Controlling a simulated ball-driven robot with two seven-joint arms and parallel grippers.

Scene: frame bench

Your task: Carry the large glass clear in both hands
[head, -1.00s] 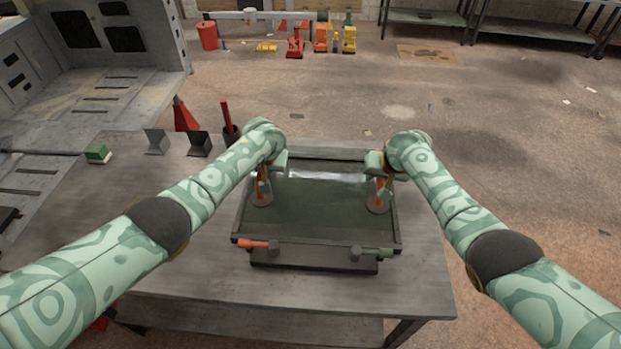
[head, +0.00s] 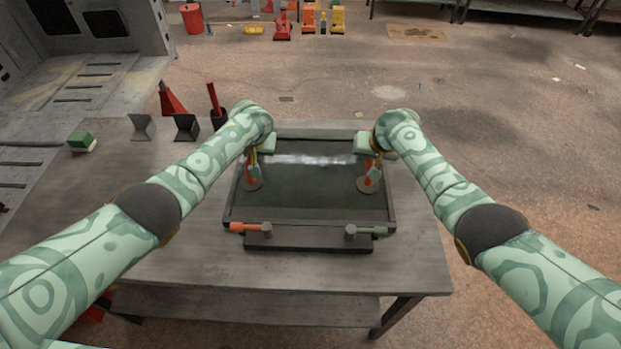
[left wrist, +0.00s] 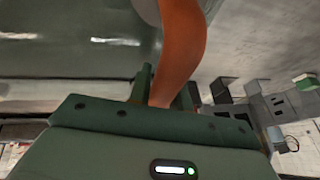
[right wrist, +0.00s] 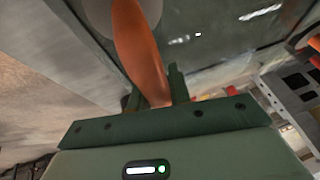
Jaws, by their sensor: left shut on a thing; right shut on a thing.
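The large glass pane (head: 310,200) is dark and see-through with a bright reflection, inside a dark frame (head: 392,205) on the bench. Two orange handles on round grey suction cups stand on it: the left handle (head: 250,172) and the right handle (head: 369,177). My left gripper (head: 256,163) is shut on the left handle, whose orange grip fills the jaws in the left wrist view (left wrist: 180,45). My right gripper (head: 372,163) is shut on the right handle, also seen in the right wrist view (right wrist: 138,45). Whether the pane is clear of the frame, I cannot tell.
At the frame's front are an orange-handled clamp (head: 247,227) and a green-handled clamp (head: 368,231). Left on the bench (head: 190,230) are two dark angled plates (head: 187,126), a dark cup with a red stick (head: 214,100) and a green block (head: 80,140).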

